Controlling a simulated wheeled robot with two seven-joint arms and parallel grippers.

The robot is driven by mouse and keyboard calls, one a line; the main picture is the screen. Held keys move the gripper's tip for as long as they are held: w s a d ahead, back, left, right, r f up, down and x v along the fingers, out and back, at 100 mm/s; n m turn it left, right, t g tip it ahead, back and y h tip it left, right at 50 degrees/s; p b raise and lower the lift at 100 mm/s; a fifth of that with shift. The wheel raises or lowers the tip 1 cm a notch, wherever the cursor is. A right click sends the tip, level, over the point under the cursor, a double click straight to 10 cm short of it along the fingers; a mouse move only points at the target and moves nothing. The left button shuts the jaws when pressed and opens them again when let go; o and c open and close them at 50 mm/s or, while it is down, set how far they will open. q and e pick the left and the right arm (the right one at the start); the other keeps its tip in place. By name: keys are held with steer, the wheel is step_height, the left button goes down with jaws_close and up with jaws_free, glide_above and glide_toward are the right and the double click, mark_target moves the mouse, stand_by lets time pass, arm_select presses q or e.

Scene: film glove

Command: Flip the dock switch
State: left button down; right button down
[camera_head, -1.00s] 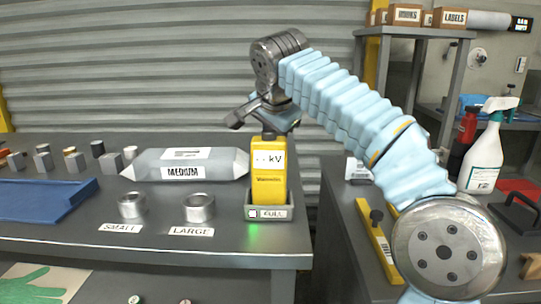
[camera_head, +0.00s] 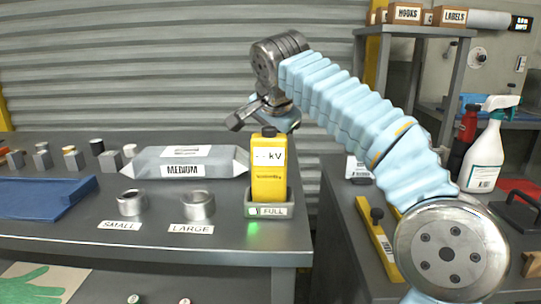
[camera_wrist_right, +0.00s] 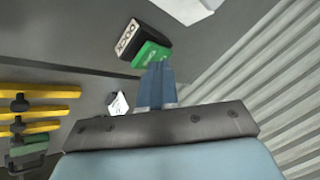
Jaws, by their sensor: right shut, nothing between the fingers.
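A black block marked DOCK (camera_wrist_right: 129,37) with a green part (camera_wrist_right: 152,54) beside it shows in the right wrist view, just beyond my fingertips. The right gripper (camera_wrist_right: 155,68) is shut and empty, its blue-grey fingers together and pointing at the green part. I cannot tell whether they touch it. In the head view the right gripper (camera_head: 280,116) hangs above and behind the yellow kV device (camera_head: 268,185). The device stands upright in a grey dock (camera_head: 282,197) with a FULL label (camera_head: 267,211) and a green glow below. The DOCK block cannot be made out in the head view. My left gripper is not in view.
A MEDIUM package (camera_head: 190,162) lies left of the device. Two metal rings (camera_head: 198,204) stand by SMALL and LARGE labels. A blue tray (camera_head: 45,198) is at the left. A spray bottle (camera_head: 484,160) stands on the right bench, past a gap between the benches.

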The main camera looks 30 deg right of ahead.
steer(key=shift+s+f+b, duration=0.1)
steer(key=shift+f+b, duration=0.25)
steer(key=shift+f, duration=0.1)
stand_by(0.6)
steer(key=shift+r, duration=0.1)
steer(key=shift+r+p, duration=0.8)
steer(key=shift+p, duration=0.25)
steer(key=r+p, duration=0.2)
steer(key=r, duration=0.1)
steer(key=shift+w+d, duration=0.1)
steer(key=shift+w, duration=0.25)
steer(key=shift+w+r, duration=0.1)
steer(key=shift+r, duration=0.1)
steer(key=shift+d+r, duration=0.15)
steer(key=shift+r, duration=0.6)
